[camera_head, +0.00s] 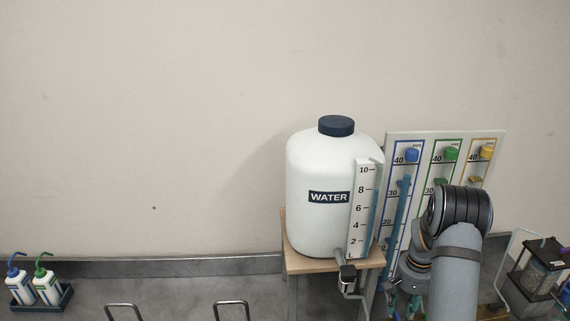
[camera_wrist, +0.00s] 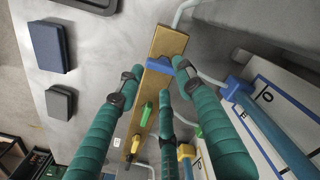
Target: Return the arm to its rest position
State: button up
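My arm (camera_head: 455,280) reaches forward at the lower right of the head view, in front of the gauge board. My gripper (camera_wrist: 160,77) has three teal fingers, which show spread apart in the wrist view with nothing held between them. Beyond the fingertips is a wooden bar (camera_wrist: 167,43) with a blue lever (camera_wrist: 157,66), a green lever (camera_wrist: 146,115) and a yellow lever (camera_wrist: 135,145). The blue lever appears close to the fingertips; I cannot tell whether they touch it. In the head view my arm hides most of the gripper and the levers.
A white water tank (camera_head: 315,225) stands on a wooden stand (camera_head: 305,265) left of my arm. The gauge board (camera_head: 428,138) with blue, green and yellow columns is behind my arm. A lantern-like container (camera_head: 538,275) stands at the right. A bottle tray (camera_head: 65,298) is far left.

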notch_tip(320, 180, up, 8)
jog(key=f+b, duration=0.1)
jog(key=shift+w+d+f+g+y, duration=0.2)
jog(key=shift+w+d+f+g, duration=0.25)
jog(key=shift+w+d+g, duration=0.3)
jog(key=shift+w+d+f+g+y, duration=0.2)
jog(key=shift+w+d+f+g, duration=0.25)
jog(key=shift+d+g, duration=0.3)
jog(key=shift+a, duration=0.1)
